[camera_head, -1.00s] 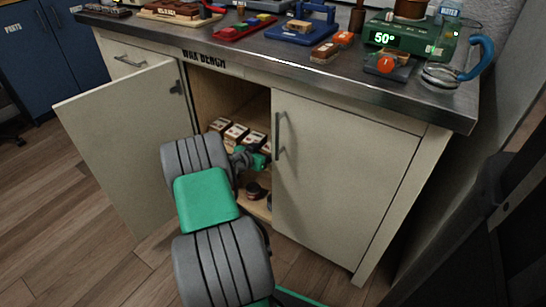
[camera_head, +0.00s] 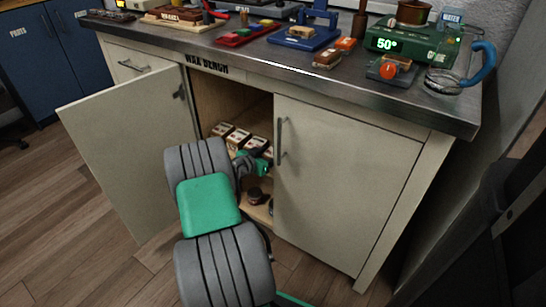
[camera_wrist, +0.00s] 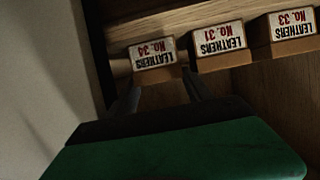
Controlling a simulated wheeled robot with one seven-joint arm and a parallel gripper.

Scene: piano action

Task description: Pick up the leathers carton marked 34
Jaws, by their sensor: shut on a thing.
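The leathers carton marked 34 (camera_wrist: 153,52) is a small brown box with a white label and red number, upside down in the wrist view. It is the leftmost of the row there, and seems to be the rightmost carton (camera_head: 259,144) in the head view. My gripper (camera_wrist: 163,93) has its dark fingers on either side of this carton and is shut on it. In the head view my green gripper (camera_head: 262,164) is inside the cabinet, partly hidden by my arm and the right door. Whether the carton is off its shelf I cannot tell.
Carton 31 (camera_wrist: 218,38) stands close beside carton 34, with carton 33 (camera_wrist: 291,23) beyond. The cabinet's left door (camera_head: 130,150) is open and its right door (camera_head: 345,185) is shut, close to my gripper. Dark round items (camera_head: 255,196) sit on the lower shelf.

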